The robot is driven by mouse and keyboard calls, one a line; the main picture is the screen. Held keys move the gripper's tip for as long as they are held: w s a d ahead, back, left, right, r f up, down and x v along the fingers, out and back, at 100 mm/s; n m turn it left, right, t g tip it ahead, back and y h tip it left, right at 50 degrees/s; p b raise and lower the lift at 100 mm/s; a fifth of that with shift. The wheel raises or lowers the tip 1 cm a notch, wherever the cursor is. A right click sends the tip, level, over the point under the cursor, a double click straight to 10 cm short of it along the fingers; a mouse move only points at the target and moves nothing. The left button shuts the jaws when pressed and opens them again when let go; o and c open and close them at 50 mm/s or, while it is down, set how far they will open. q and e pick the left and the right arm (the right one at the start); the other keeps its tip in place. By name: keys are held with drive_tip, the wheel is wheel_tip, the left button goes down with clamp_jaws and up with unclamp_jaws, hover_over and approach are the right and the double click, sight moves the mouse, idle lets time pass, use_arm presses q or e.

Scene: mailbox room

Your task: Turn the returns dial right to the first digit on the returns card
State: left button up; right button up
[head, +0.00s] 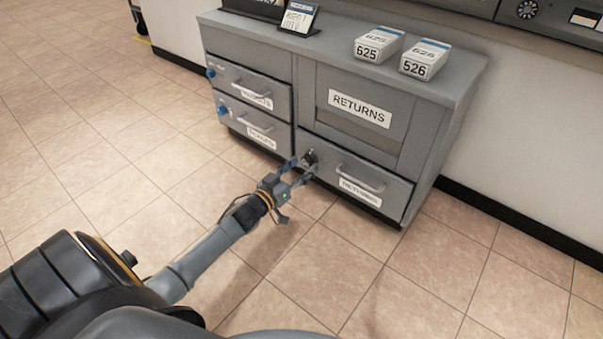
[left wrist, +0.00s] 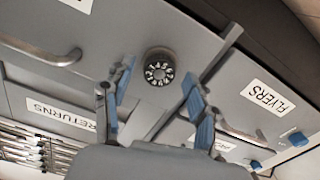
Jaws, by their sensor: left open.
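The returns dial (head: 309,157) is a small dark round knob at the upper left of the lower right drawer, which bears a RETURNS label. In the left wrist view the dial (left wrist: 159,69) shows a ring of pale digits, too small to read surely. My left gripper (head: 299,166) is open in front of the dial. In the left wrist view its blue-padded fingers stand apart, with the dial between and beyond them; I see no contact. A small card on a stand (head: 299,17) is on the cabinet top; its writing is not readable. My right gripper is not in view.
The grey cabinet (head: 437,150) has handled drawers with blue knobs (head: 222,110) on the left and a RETURNS panel (head: 360,108) above the dial's drawer. Two boxes, 625 (head: 378,44) and 526 (head: 424,59), stand on top. The tiled floor (head: 440,275) in front is clear.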

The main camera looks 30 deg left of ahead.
use_arm(q)
drive_tip(key=shift+w, duration=0.25)
drive_tip(key=c, duration=1.2)
drive_tip(key=shift+o, duration=0.2)
